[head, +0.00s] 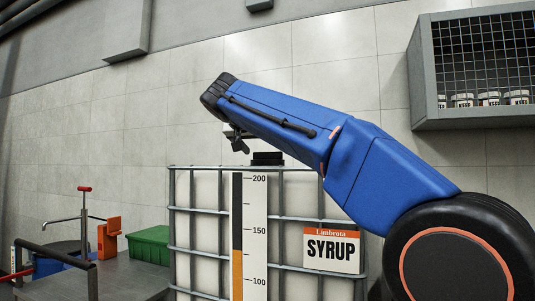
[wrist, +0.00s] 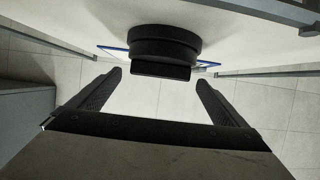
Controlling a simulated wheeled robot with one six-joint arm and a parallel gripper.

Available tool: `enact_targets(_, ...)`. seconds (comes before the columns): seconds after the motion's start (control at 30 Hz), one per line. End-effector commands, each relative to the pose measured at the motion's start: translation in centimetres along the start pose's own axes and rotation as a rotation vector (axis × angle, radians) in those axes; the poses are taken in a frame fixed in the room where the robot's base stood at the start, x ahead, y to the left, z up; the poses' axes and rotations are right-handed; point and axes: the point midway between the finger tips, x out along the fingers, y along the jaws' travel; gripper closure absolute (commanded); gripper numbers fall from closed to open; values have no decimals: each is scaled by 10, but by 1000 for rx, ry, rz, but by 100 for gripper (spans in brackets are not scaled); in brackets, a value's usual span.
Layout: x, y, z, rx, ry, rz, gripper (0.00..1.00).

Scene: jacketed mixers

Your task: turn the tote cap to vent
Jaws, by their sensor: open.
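The tote (head: 205,230) is a white tank in a grey metal cage, with a SYRUP label (head: 331,251) and a level scale (head: 254,230) on its front. Its black round cap (head: 267,158) sits on top. In the wrist view the cap (wrist: 165,48) is at the upper middle, with a raised grip bar (wrist: 160,71) across it. My gripper (wrist: 159,82) is open and empty, its two black fingers on either side below the cap, apart from it. In the head view my gripper (head: 238,143) is above and left of the cap, partly hidden by my blue arm.
A wire-fronted wall cabinet (head: 480,65) with several jars hangs at the upper right. A green crate (head: 149,245), an orange holder (head: 108,240) and a red-handled tap (head: 84,215) are on the left. The cage's top rail (head: 215,167) runs around the cap. Space above the tote is otherwise clear.

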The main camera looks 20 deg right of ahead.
Motion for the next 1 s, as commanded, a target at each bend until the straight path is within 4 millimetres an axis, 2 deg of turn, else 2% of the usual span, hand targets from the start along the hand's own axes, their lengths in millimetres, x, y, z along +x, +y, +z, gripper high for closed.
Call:
enact_targets(0.1,17,0,0,0,-1,2,3)
enact_targets(0.23,28,0,1,0,-2,2,3)
enact_targets(0.63,35,0,0,-1,-1,0,3)
enact_targets(0.67,35,0,0,-1,-1,0,8)
enact_targets(0.8,35,0,0,-1,-1,0,41)
enact_targets(0.83,35,0,0,-1,-1,0,44)
enact_targets(1.0,34,0,0,-2,-1,-4,44)
